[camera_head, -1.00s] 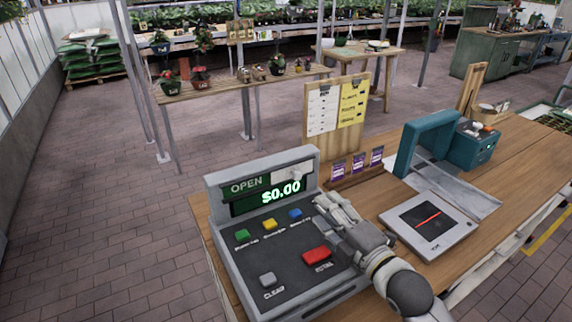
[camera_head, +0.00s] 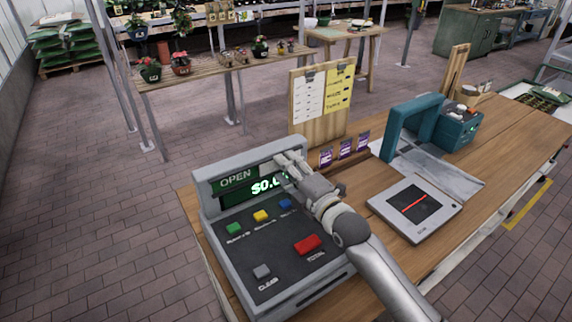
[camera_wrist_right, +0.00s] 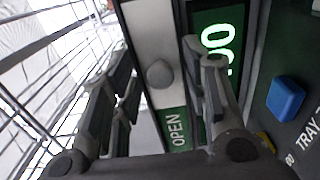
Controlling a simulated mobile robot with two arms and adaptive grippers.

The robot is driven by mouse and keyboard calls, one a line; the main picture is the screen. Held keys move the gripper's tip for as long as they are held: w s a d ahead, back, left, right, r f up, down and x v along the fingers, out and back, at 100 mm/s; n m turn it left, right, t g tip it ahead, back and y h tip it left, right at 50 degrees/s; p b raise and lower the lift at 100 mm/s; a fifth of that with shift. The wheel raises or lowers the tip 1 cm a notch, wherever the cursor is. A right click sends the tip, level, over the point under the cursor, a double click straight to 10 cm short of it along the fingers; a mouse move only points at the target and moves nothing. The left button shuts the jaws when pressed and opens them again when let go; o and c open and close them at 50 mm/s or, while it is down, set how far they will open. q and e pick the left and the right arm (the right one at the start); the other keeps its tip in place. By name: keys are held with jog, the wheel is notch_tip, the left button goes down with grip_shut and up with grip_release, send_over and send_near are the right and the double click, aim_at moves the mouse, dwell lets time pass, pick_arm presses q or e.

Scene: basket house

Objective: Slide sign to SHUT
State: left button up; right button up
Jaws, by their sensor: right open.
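The grey cash register (camera_head: 290,262) stands on the wooden counter. Its sign strip along the top shows a green OPEN label (camera_head: 236,178) at the left. In the right wrist view the green OPEN label (camera_wrist_right: 176,129) lies beside a pale sliding cover (camera_wrist_right: 150,30) with a round grey knob (camera_wrist_right: 160,74). My right gripper (camera_head: 284,163) is at the sign strip and hides part of the cover and display. In the wrist view its open fingers (camera_wrist_right: 160,82) lie on either side of the knob; I cannot tell whether they touch it. My left gripper is not in view.
The lit price display (camera_head: 265,186) sits just below the sign, close to my fingers. Coloured buttons, such as the blue one (camera_head: 285,204), lie below it. A clipboard stand (camera_head: 318,128), small purple packets (camera_head: 345,150) and a scanner pad (camera_head: 414,207) are to the right.

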aim_at(235, 179)
jog(key=shift+w+a, duration=0.3)
jog(key=shift+w, duration=0.15)
jog(key=shift+c, duration=0.6)
grip_shut()
jog(key=shift+s+a, duration=0.25)
jog(key=s+a, duration=0.2)
jog(key=a, duration=0.1)
jog(key=s+a+p, duration=0.1)
jog(key=s+a, duration=0.1)
jog(key=a, duration=0.1)
jog(key=s+a+p, duration=0.1)
jog(key=s+a, duration=0.1)
jog(key=a, duration=0.1)
jog(key=shift+s+a+f, duration=0.1)
jog(key=shift+s+a, duration=0.15)
jog(key=shift+a, duration=0.1)
